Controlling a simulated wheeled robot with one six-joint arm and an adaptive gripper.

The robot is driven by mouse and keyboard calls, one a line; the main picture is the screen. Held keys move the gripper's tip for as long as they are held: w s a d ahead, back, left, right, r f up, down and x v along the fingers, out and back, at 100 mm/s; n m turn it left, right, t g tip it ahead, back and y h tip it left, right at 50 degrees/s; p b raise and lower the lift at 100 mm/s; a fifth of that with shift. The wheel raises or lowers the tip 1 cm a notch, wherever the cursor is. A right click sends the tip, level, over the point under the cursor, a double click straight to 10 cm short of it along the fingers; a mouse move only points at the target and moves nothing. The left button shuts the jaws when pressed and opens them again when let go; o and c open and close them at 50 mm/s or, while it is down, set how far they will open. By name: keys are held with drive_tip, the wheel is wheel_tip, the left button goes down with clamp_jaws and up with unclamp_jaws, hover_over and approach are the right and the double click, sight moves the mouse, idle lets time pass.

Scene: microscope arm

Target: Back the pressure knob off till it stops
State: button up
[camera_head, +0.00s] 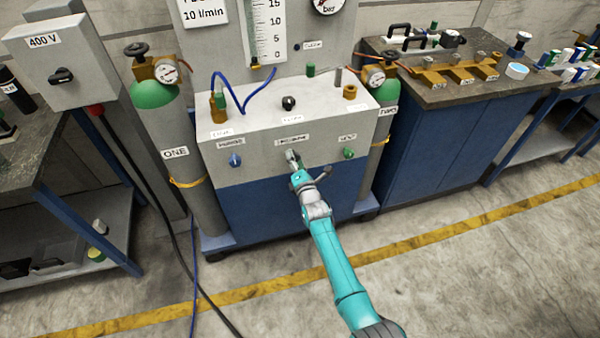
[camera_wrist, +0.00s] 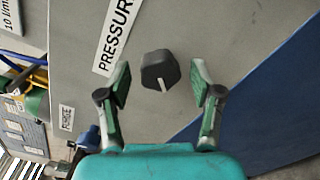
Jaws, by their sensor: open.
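The pressure knob (camera_wrist: 160,71) is black with a white pointer line, on the grey front panel beside a label reading PRESSURE (camera_wrist: 117,36). In the wrist view it sits ahead of and between the two fingertips. My gripper (camera_wrist: 161,85) is open, one finger on each side of the knob, with visible gaps to both. In the head view my gripper (camera_head: 294,160) is at the middle of the panel front, under the middle label (camera_head: 292,140), and hides the knob there.
A blue knob (camera_head: 235,160) is left of my gripper and a green knob (camera_head: 348,153) right of it. A black knob (camera_head: 289,103) is on the ledge above. Gas cylinders stand at both sides, the left one labelled ONE (camera_head: 175,152).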

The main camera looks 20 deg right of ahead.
drive_tip(key=s, duration=1.1)
drive_tip(key=shift+s, duration=0.15)
drive_tip(key=s+f+m+g, duration=0.25)
drive_tip(key=s+m, duration=0.85)
drive_tip(key=s, duration=2)
drive_tip(key=s+r+m, duration=0.6)
drive_tip(key=s+r, duration=0.2)
drive_tip(key=s, duration=0.3)
drive_tip(key=s+r+m, duration=0.7)
drive_tip(key=s, duration=0.5)
drive_tip(key=shift+r+g, duration=0.35)
drive_tip(key=shift+d, duration=0.1)
